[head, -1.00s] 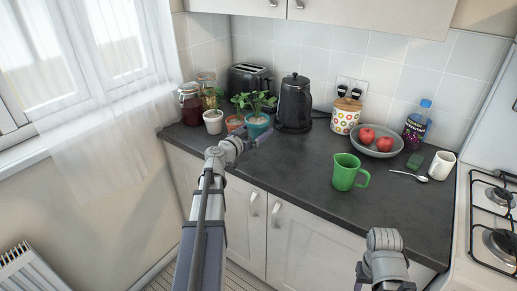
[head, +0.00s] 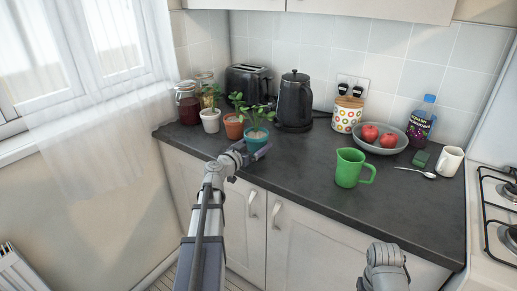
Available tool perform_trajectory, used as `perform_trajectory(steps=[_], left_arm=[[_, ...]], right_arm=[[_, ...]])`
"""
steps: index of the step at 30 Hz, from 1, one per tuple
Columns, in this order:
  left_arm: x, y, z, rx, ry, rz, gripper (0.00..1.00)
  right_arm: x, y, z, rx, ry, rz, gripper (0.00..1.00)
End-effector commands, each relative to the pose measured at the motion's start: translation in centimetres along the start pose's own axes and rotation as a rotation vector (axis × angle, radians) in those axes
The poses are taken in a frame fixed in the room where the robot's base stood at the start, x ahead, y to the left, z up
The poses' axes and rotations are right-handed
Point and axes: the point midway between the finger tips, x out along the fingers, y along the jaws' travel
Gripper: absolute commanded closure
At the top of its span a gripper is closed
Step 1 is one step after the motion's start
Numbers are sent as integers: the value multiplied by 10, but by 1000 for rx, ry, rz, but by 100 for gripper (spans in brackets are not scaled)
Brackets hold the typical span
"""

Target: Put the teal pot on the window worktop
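The teal pot (head: 255,139) with a green leafy plant is near the front edge of the dark worktop (head: 290,165), at its left end by the window. My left gripper (head: 257,151) is at the pot's near side and appears shut on it; the pot hides part of the fingers. I cannot tell whether the pot's base touches the worktop. My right arm shows at the lower right, below the worktop's front edge, with its fingers not visible.
A terracotta pot (head: 234,128) and a white pot (head: 210,122) stand just behind and left. A dark kettle (head: 294,101) stands behind right. A green jug (head: 349,168) and a fruit bowl (head: 381,147) are further right. The worktop between pot and jug is clear.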

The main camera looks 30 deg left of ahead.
Motion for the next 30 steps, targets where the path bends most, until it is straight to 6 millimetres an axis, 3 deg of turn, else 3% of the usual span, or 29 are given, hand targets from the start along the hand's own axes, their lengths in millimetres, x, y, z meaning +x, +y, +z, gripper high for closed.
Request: perform_trajectory(steps=[13,14,15,23,27,30], left_arm=[[0,0,9,-1,1,0,86],[0,0,9,0,0,0,4],[0,0,8,0,0,0,0],[0,0,6,0,0,0,0],[0,0,-6,0,0,0,0],[-24,1,-1,0,0,-4,0]], right_arm=[[9,-1,0,0,0,0,50],[9,-1,0,0,0,0,50],[8,-1,0,0,0,0,50],[6,-1,0,0,0,0,50],[-6,1,0,0,0,0,50],[-3,0,0,0,0,0,50]])
